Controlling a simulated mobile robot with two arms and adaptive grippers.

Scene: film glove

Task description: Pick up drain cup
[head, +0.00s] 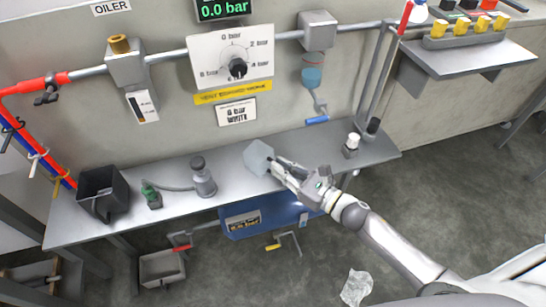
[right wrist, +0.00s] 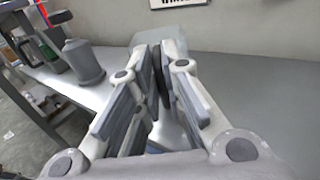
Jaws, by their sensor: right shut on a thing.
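A pale, translucent blue-grey cup (head: 258,155), which I take as the drain cup, is over the back middle of the grey metal shelf. It looks tilted in the head view. My right gripper (head: 274,169) reaches it from the right and is shut on it. In the right wrist view the cup (right wrist: 170,32) shows behind and beside the fingers (right wrist: 161,72), which hide part of it. I cannot tell whether the cup touches the shelf. My left gripper is not in view.
The shelf (head: 228,178) holds a black open bin (head: 103,192), a green-topped fitting (head: 151,194) and a grey bottle (head: 202,178) at left, and a white-capped bottle (head: 351,145) at right. A blue-bowled unit (head: 312,75) hangs above. Crumpled clear film (head: 356,287) lies on the floor.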

